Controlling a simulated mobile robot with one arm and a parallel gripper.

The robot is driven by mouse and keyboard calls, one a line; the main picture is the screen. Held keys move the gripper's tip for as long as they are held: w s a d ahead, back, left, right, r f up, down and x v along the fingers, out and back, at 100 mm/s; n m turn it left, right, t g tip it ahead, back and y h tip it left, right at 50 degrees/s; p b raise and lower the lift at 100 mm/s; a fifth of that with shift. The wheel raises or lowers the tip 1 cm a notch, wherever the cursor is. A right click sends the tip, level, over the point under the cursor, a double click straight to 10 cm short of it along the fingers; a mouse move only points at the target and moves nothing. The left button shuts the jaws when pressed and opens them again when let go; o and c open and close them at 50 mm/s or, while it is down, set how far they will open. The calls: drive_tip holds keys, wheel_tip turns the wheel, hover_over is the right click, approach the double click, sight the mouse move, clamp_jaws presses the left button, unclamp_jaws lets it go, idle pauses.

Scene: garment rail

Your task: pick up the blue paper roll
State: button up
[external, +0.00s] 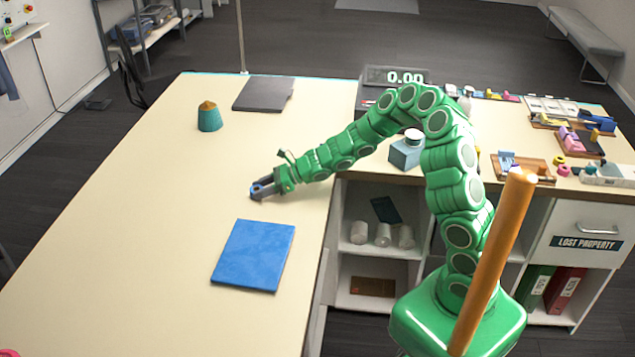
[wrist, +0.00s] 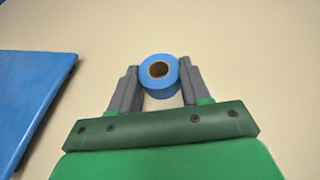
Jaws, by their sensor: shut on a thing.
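The blue paper roll (wrist: 160,72) shows in the wrist view between the two grey fingers, with its brown hollow core facing the camera. My gripper (wrist: 160,80) is shut on it, one finger on each side. In the external view my gripper (external: 262,187) is low over the cream table, left of the cabinet, and the blue roll is mostly hidden by the fingers. I cannot tell whether the roll still touches the table.
A flat blue pad (external: 253,255) lies on the table just in front of my gripper. A blue box-like bottle (external: 406,152) stands behind my arm. The table's left side is clear.

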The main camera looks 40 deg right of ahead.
drive_tip(key=shift+r, duration=0.35)
wheel_tip(320, 180, up, 2)
drive_tip(key=shift+r, duration=0.1)
drive_tip(key=s+d+r, duration=0.2)
drive_tip(key=s+r, duration=0.3)
drive_tip(key=s, duration=0.1)
drive_tip(key=s+d+r, duration=0.2)
drive_tip(key=s+r, duration=0.3)
drive_tip(key=s, duration=0.2)
drive_tip(key=shift+d, duration=0.3)
